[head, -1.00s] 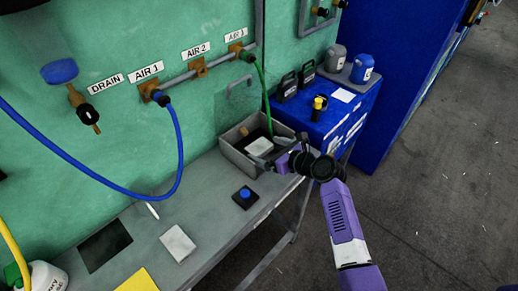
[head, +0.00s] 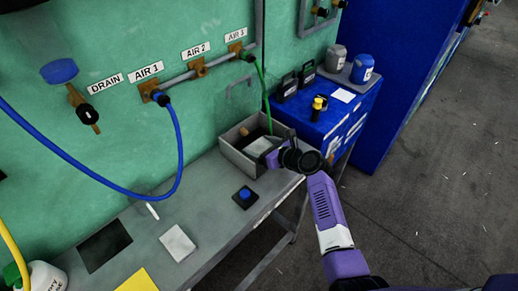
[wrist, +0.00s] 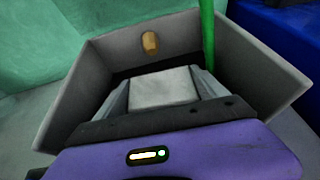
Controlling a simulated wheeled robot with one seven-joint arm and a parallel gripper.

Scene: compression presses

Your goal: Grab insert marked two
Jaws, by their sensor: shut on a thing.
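A pale grey block (wrist: 160,88), probably the insert, is between the two fingers of my gripper (wrist: 163,80) in the wrist view. The fingers press its left and right sides. I see no number on the block's visible face. It is inside an open grey box (wrist: 75,95) and also shows in the head view (head: 260,145). The box stands at the far right end of the grey bench in the head view (head: 237,161). My gripper reaches in over the box's right side. The block's underside is hidden.
A brown knob (wrist: 150,42) shows at the box's back wall. A green hose (head: 266,95) hangs down into the box. A blue-buttoned pad (head: 245,198), a pale plate (head: 178,243) and a yellow sheet (head: 138,281) lie on the bench. A blue cabinet (head: 318,125) stands right behind.

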